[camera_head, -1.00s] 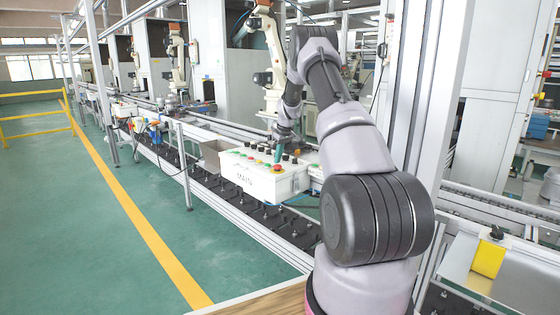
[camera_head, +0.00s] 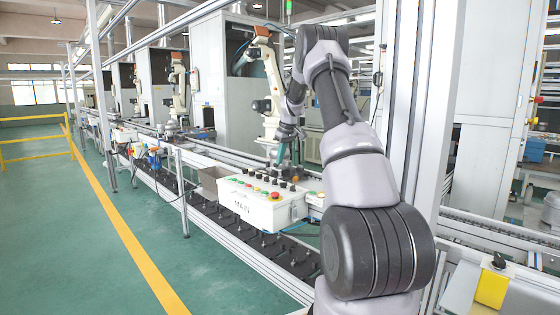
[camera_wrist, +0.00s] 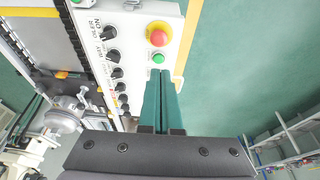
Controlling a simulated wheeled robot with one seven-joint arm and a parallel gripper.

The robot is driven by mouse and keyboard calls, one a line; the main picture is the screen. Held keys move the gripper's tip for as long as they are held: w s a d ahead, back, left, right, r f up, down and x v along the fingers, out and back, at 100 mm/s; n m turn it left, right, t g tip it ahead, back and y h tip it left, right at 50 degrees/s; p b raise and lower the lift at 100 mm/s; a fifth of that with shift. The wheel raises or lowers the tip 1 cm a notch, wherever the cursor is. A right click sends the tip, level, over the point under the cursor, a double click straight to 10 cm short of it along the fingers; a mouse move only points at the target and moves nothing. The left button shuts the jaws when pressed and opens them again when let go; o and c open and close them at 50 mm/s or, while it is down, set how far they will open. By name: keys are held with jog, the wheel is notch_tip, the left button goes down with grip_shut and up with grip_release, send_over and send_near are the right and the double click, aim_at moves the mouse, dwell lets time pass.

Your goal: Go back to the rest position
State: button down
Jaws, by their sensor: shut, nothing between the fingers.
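My gripper (camera_wrist: 161,77) shows in the wrist view as two teal fingers lying side by side, shut with nothing between them. The fingertips appear just below the green button (camera_wrist: 158,58) of the white control box (camera_wrist: 170,12); I cannot tell the exact gap. In the head view my arm reaches forward, and my gripper (camera_head: 282,156) hangs just above the far part of the control box (camera_head: 250,206), partly hidden by my wrist. The box is marked MAIN and has a red button (camera_head: 275,196) near its right corner.
A conveyor line (camera_head: 215,150) with metal rails runs behind the box. White industrial robot arms (camera_head: 268,75) stand beyond it. A metal post (camera_head: 425,120) rises close to my arm's right. Open green floor (camera_head: 70,230) lies left, with a yellow railing (camera_head: 35,138).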

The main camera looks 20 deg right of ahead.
dwell(0.4)
jog(key=s+a+r+m+t, duration=0.1)
jog(key=s+a+r+m, duration=0.1)
jog(key=s+a+r, duration=0.65)
jog(key=s+a+r+m+t, duration=0.15)
jog(key=s+a+r, duration=0.35)
jog(key=s+r, duration=0.65)
jog(key=s+a+f+m, duration=0.1)
jog(key=s+a+m, duration=0.1)
jog(key=s, duration=1)
jog(key=s+a+f+m+t+y, duration=0.1)
jog(key=s+a, duration=0.4)
jog(key=s, duration=0.8)
jog(key=shift+s+a+m, duration=0.15)
jog(key=shift+s+m, duration=0.05)
jog(key=shift+m, duration=0.65)
jog(key=shift+t, duration=0.25)
